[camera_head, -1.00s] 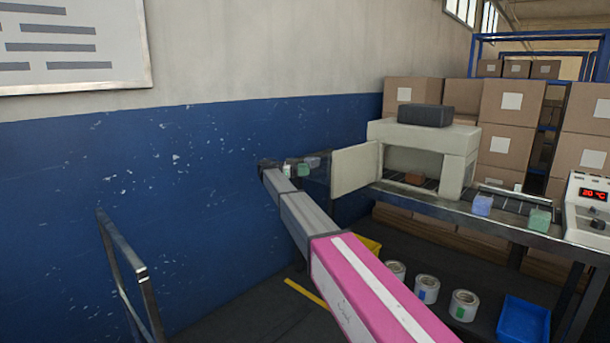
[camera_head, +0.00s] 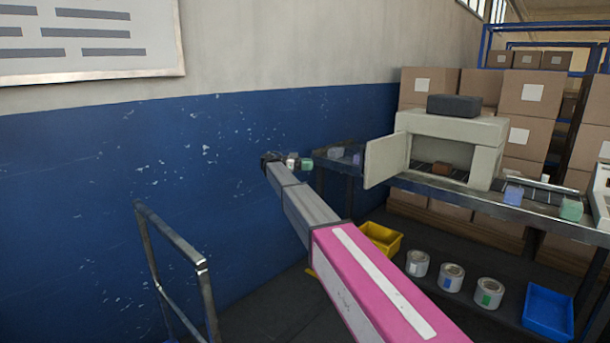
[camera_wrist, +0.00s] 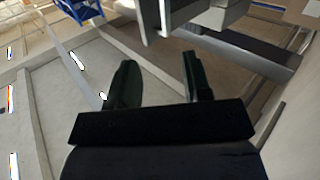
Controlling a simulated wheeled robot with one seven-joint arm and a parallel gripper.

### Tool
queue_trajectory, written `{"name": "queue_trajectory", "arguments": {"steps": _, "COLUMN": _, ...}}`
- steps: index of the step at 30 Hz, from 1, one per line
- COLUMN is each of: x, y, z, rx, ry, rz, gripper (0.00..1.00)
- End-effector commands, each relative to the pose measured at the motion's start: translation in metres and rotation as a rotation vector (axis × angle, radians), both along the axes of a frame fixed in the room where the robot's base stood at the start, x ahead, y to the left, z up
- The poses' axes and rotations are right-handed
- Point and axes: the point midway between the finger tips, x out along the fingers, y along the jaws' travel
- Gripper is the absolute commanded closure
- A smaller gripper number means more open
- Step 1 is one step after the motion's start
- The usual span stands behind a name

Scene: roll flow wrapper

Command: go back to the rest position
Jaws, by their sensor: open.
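My arm reaches out from the bottom of the head view toward the blue wall, and its far end with my gripper is small there. In the wrist view my gripper (camera_wrist: 158,85) shows two dark fingers held well apart, with nothing between them. Small blocks, one whitish and one green (camera_head: 306,164), show close to the arm's end in the head view. I cannot tell whether the arm touches them. The rest position is not marked by anything I see.
A wrapping machine (camera_head: 450,127) with an open door (camera_head: 386,158) stands on a conveyor table at right. Below are a yellow bin (camera_head: 382,238), several rolls (camera_head: 451,277) and a blue tray (camera_head: 549,311). A metal rail (camera_head: 172,240) stands at left. Stacked boxes (camera_head: 531,93) fill the back.

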Motion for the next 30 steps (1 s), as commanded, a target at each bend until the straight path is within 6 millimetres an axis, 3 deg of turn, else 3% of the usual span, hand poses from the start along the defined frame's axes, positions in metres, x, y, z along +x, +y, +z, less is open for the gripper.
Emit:
{"name": "queue_trajectory", "arguments": {"steps": 8, "x": -0.028, "y": -0.037, "z": -0.04, "rx": 0.1, "ry": 0.163, "rz": 0.031, "gripper": 0.55}}
{"name": "queue_trajectory", "arguments": {"steps": 16, "x": -0.081, "y": -0.092, "z": -0.108, "rx": 0.282, "ry": 0.431, "rz": 0.108, "gripper": 0.55}}
{"name": "queue_trajectory", "arguments": {"steps": 23, "x": -0.18, "y": -0.153, "z": -0.201, "rx": 0.575, "ry": 0.784, "rz": 0.29, "gripper": 0.55}}
{"name": "queue_trajectory", "arguments": {"steps": 30, "x": -0.311, "y": -0.187, "z": -0.284, "rx": 0.913, "ry": 1.062, "rz": 0.619, "gripper": 0.55}}
